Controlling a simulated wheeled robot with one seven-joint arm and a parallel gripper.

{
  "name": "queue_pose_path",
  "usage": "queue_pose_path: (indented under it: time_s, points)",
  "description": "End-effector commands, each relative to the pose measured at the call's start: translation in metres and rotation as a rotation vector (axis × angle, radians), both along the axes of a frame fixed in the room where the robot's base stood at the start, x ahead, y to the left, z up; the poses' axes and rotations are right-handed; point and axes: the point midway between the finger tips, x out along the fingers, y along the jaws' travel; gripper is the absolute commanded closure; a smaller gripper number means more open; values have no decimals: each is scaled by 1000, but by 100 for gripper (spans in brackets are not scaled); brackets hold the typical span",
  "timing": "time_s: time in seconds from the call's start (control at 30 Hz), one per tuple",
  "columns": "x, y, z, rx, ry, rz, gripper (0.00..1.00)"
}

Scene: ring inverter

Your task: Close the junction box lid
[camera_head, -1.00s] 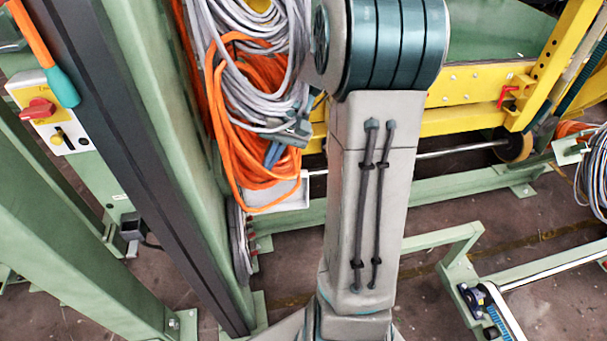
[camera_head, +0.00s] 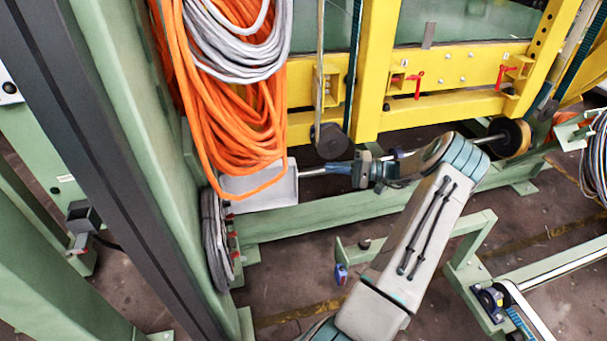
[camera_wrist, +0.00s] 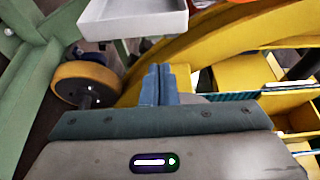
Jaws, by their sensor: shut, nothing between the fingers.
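A pale grey, shallow tray-like part of the junction box (camera_head: 262,190) juts out below the hanging orange cables, its hollow side facing up. It also shows at the top of the wrist view (camera_wrist: 135,22). I cannot tell for sure whether this is the lowered lid or the box body; the cables cover what lies behind it. My gripper (camera_head: 338,169) is just right of this part in the head view, its blue fingers pointing toward it. In the wrist view the fingers (camera_wrist: 158,76) are together and empty, with the grey part beyond them and apart.
Orange cables (camera_head: 232,115) and grey cables (camera_head: 240,45) hang above the grey part. A green post (camera_head: 150,150) stands to the left. A yellow frame (camera_head: 430,115) with a dark roller (camera_head: 330,140) is behind my gripper. A green beam (camera_head: 320,215) runs below.

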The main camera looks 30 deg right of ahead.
Motion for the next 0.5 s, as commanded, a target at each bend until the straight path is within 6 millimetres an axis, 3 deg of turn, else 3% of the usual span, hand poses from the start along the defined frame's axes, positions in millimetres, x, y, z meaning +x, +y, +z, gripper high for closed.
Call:
queue_pose_path:
  time_s: [0.17,0.5]
  points:
    - [7,6,-3,7,-12,-7,100]
    - [45,52,-4,4,-10,-6,100]
